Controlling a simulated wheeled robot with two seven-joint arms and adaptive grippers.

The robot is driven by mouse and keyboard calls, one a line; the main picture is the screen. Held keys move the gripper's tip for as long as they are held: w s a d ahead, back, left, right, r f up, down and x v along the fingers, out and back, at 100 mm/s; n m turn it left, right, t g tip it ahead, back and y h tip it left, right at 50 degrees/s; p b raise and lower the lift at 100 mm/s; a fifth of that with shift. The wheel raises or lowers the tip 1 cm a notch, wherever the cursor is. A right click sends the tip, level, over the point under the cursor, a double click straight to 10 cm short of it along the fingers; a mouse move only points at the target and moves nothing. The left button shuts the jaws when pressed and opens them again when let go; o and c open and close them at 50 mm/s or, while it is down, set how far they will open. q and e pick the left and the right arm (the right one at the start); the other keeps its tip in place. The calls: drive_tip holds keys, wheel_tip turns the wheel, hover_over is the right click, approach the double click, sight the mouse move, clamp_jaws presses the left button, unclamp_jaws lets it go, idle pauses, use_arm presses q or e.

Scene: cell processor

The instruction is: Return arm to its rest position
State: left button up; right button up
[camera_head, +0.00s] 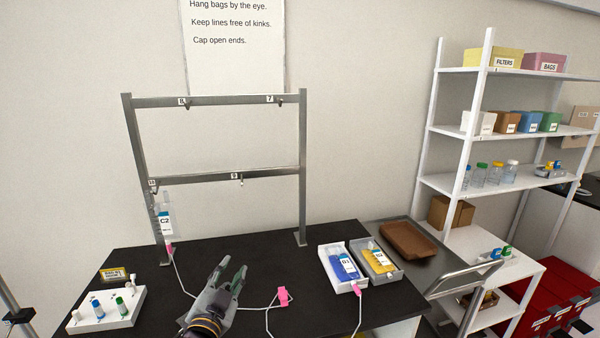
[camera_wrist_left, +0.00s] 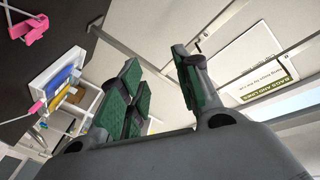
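My left gripper (camera_head: 232,270) is above the front middle of the black table in the head view, pointing up and away. In the left wrist view its two green-padded fingers (camera_wrist_left: 158,58) stand apart with nothing between them. A pink clamp (camera_head: 283,296) on a clear line lies to its right; a pink clamp also shows at the top left of the wrist view (camera_wrist_left: 30,27). My right gripper is in neither view.
A metal rack (camera_head: 304,150) stands behind the gripper, with a C2 bag (camera_head: 165,222) hanging at its left. A white tray (camera_head: 355,287) with a blue bag and a grey tray (camera_head: 396,272) with a yellow bag lie right. A white vial block (camera_head: 132,318) lies left.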

use_arm(q)
drive_tip(key=s+a+f+n+g+y, duration=0.1)
drive_tip(key=s+a+f+n+g, duration=0.2)
drive_tip(key=s+f+g, duration=0.5)
drive_tip(key=s+a+f+n+g+y, duration=0.1)
drive_tip(key=s+a+f+n+g, duration=0.1)
drive_tip(key=s+f, duration=0.65)
drive_tip(key=s+f+n+g+h, duration=0.1)
drive_tip(key=s+f+g, duration=0.4)
drive_tip(key=s+f, duration=0.25)
wheel_tip(320, 180, down, 33)
drive_tip(key=s, duration=0.3)
drive_tip(key=s+a+f+g, duration=0.1)
drive_tip(key=s+a+f, duration=0.1)
drive_tip(key=s+f, duration=0.7)
drive_tip(key=s+a+f+g, duration=0.1)
drive_tip(key=s+a+f, duration=0.1)
drive_tip(key=s+f, duration=0.8)
drive_tip(key=s, duration=0.3)
drive_tip(key=shift+f, duration=0.3)
